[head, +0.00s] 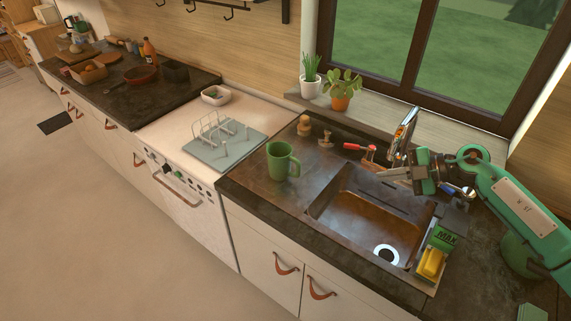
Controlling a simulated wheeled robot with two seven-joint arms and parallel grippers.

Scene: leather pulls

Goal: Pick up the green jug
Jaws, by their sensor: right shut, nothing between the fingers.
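The green jug (281,161) stands upright on the dark counter, left of the sink, with its handle on the right side. My right gripper (381,173) is above the back of the sink, to the right of the jug and clear of it. Its fingers point left and are shut with nothing between them. My left gripper is not in the head view.
The sink basin (364,222) lies between jug and right arm. A faucet (405,132) rises near my right gripper. A red-handled tool (357,148) lies behind the sink. A dish rack (222,144) stands left of the jug.

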